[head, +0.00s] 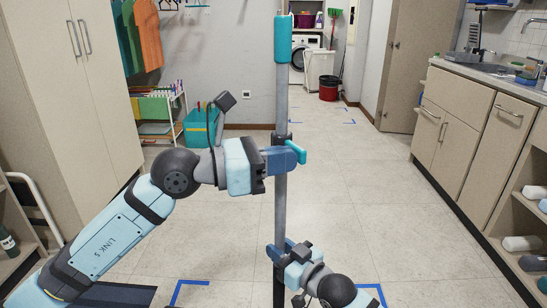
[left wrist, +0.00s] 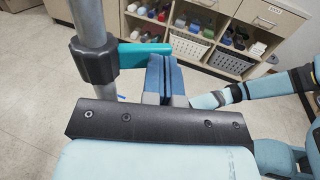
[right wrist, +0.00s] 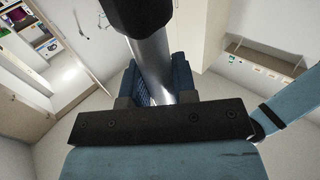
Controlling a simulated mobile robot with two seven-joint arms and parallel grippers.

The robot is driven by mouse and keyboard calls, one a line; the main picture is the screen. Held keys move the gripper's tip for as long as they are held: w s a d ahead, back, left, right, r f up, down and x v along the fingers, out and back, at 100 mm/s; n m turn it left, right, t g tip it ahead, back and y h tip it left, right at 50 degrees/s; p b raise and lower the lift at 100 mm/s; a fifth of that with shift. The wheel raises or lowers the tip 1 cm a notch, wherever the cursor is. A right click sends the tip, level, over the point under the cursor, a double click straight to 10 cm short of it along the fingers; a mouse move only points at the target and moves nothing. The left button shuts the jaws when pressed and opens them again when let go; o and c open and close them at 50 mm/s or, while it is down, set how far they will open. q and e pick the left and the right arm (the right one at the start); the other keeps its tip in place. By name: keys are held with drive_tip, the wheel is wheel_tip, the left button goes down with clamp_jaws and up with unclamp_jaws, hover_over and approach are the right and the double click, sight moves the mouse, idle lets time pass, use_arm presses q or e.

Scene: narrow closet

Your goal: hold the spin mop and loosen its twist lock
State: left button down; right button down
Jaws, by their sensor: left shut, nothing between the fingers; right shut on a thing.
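The spin mop's grey pole (head: 281,200) stands upright in the head view, with a teal grip (head: 283,40) at its top. Its twist lock is a black collar (left wrist: 95,62) with a teal lever (left wrist: 140,54); the lever (head: 299,151) also shows in the head view. My left gripper (head: 285,158) is shut and empty, its blue fingers (left wrist: 164,78) together beside the lever's outer end. I cannot tell whether they touch it. My right gripper (head: 277,252) is shut on the pole lower down; the right wrist view shows the pole (right wrist: 152,60) between its fingers. The mop's lower end is out of view.
A counter with cabinets (head: 455,125) and open shelves runs along the right. A tall wardrobe (head: 85,80) stands on the left. A red bucket (head: 328,90) and a washing machine (head: 299,62) are at the back. The tiled floor (head: 360,190) between is clear.

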use_arm(q)
drive_tip(key=shift+w+d+n+t, duration=0.2)
drive_tip(key=shift+d+t, duration=0.1)
drive_tip(key=shift+d, duration=0.4)
drive_tip(key=shift+w+d+n+t, duration=0.2)
drive_tip(key=shift+d+t, duration=0.1)
drive_tip(key=shift+d, duration=0.35)
drive_tip(key=shift+s+a, duration=0.1)
drive_tip(key=s+a, duration=0.7)
drive_tip(key=s, duration=0.4)
drive_tip(key=shift+s+a, duration=0.2)
drive_tip(key=shift+s, duration=0.2)
